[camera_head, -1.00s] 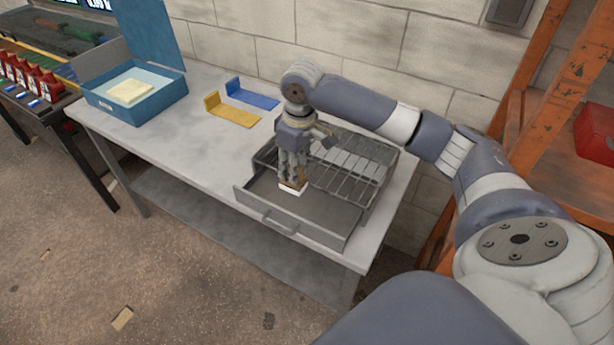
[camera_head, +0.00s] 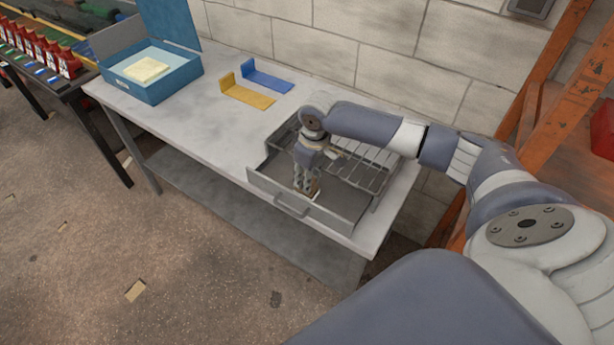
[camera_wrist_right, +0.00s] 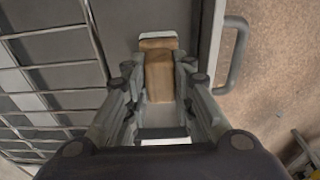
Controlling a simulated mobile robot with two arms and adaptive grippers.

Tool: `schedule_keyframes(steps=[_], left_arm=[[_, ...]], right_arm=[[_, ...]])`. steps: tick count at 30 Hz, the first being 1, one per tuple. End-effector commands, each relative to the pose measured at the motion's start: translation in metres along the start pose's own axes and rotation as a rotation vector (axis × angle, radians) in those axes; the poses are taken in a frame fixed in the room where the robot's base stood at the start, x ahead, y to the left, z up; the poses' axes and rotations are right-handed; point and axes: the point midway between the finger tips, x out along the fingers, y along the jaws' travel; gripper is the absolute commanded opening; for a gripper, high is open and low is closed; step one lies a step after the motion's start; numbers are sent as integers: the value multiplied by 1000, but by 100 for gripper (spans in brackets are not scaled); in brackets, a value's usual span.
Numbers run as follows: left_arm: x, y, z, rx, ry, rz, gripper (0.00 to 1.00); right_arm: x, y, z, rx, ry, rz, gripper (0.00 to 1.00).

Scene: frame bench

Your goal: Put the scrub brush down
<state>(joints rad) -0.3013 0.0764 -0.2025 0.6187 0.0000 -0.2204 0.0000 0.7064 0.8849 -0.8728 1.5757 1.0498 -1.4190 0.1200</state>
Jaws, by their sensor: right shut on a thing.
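The scrub brush (camera_wrist_right: 158,75) has a wooden back and a white edge, and it stands between the fingers of my right gripper (camera_wrist_right: 158,95) in the right wrist view. In the head view my right gripper (camera_head: 306,190) points down into the open drawer (camera_head: 345,207) and is shut on the brush (camera_head: 315,194), which is mostly hidden by the fingers. The brush is low in the drawer, near its front panel. I cannot tell whether it touches the drawer floor. My left gripper is not in view.
The drawer belongs to a wire rack (camera_head: 374,168) on the grey bench (camera_head: 215,125). Yellow (camera_head: 248,97) and blue (camera_head: 268,80) brackets lie behind, and a blue box (camera_head: 152,85) stands at left. An orange shelf frame (camera_head: 560,110) is at right. The bench middle is clear.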

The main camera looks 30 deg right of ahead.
Motion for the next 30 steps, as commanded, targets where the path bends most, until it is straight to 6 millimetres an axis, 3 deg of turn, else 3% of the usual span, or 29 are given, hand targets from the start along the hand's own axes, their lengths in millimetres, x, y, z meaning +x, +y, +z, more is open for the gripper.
schedule_keyframes(steps=[3,4,5,17,20,30], left_arm=[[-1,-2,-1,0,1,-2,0],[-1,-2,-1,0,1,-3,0],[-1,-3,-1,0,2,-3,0],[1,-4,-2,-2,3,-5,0],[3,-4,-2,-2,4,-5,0],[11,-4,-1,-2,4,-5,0]], right_arm=[[3,0,0,0,1,0,4],[3,0,0,0,1,0,30],[3,0,0,0,1,0,31],[-3,0,-1,0,2,0,31],[-17,1,-1,1,4,1,31],[-88,0,-2,0,5,1,31]])
